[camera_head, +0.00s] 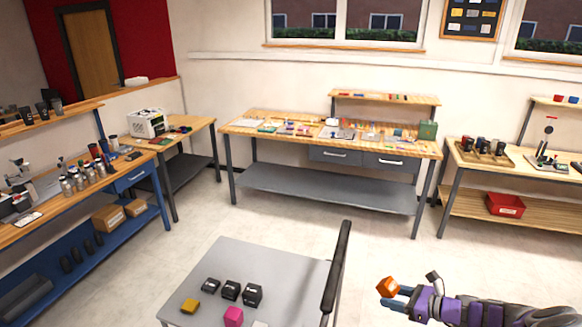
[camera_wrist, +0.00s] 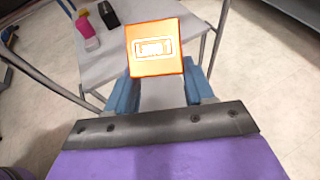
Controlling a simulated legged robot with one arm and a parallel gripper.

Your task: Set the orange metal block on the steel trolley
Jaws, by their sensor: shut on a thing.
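The orange metal block (camera_head: 388,287) is held at the tip of my gripper (camera_head: 398,300), right of the steel trolley in the head view. In the wrist view the block (camera_wrist: 155,47) shows a face with a pale rectangular marking, between the two blue fingers of my gripper (camera_wrist: 158,90). The grey steel trolley (camera_head: 265,265) stands at the bottom middle of the head view, with a dark handle on its right side. In the wrist view its top (camera_wrist: 105,65) lies beyond and left of the block.
The trolley top carries several small dark blocks (camera_head: 231,290), a yellow block (camera_head: 190,306) and a pink block (camera_head: 233,316). The dark handle (camera_head: 337,265) rises between my gripper and the trolley top. The trolley's far right top is bare. Workbenches (camera_head: 330,135) line the wall.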

